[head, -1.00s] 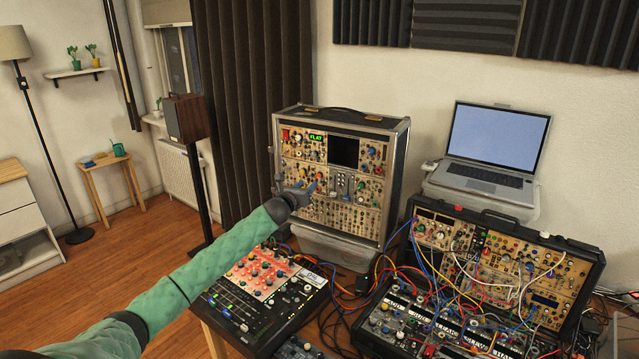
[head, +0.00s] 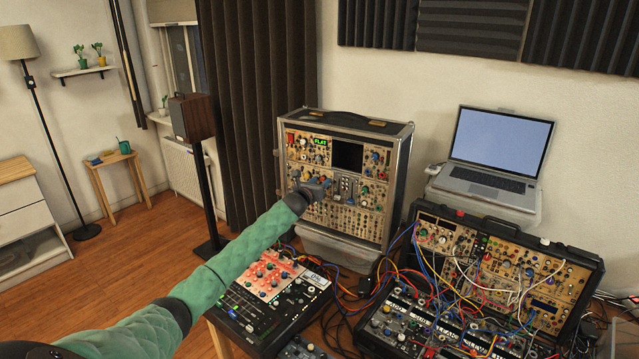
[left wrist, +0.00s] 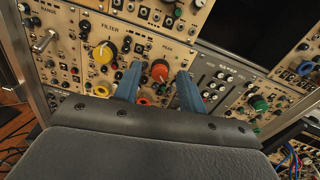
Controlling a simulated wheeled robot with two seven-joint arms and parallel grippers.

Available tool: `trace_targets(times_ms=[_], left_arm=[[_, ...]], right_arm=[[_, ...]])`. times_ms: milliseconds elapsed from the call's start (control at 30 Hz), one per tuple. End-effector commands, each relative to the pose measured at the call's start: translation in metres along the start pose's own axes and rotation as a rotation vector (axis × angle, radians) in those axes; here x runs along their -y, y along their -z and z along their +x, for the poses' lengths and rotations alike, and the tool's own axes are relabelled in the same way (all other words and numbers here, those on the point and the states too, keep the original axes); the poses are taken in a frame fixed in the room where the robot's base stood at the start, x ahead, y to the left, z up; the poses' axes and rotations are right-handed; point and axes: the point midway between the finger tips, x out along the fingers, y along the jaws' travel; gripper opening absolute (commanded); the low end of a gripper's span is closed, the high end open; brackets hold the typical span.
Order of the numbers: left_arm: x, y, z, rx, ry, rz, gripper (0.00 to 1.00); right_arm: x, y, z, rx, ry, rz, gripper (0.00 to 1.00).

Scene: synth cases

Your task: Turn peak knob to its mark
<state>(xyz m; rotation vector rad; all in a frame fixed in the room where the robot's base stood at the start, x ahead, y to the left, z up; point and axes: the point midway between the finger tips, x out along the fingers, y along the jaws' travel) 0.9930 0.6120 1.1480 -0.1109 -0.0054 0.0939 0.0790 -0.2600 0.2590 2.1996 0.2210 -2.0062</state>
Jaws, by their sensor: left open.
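The peak knob (left wrist: 160,71) is orange-red and sits on the beige panel just below the word PEAK in the left wrist view. My left gripper (left wrist: 157,82) is open, with one blue finger on each side of this knob. I cannot tell whether the fingers touch it. The knob's pointer and its mark are too small to make out. In the head view my left gripper (head: 322,184) is at the front of the upright rack case (head: 402,175) and hides the knob. My right gripper is not in view.
A mixer (head: 265,300), cabled synth case (head: 500,265) and laptop (head: 495,150) stand nearby.

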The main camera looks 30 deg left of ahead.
Motion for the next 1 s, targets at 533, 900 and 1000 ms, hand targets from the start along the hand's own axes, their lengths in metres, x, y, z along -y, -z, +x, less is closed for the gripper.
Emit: trace_targets(times_ms=[533, 900, 1000], left_arm=[[0.0, 0.001, 0.0, -0.001, 0.0, -0.023, 0.0], [-0.002, 0.002, 0.0, -0.007, -0.001, -0.24, 0.0], [-0.002, 0.003, 0.0, -0.011, -0.002, -0.333, 0.0]], right_arm=[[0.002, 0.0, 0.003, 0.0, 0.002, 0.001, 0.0], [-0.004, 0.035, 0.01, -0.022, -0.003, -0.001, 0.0], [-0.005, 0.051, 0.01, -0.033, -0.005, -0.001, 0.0]])
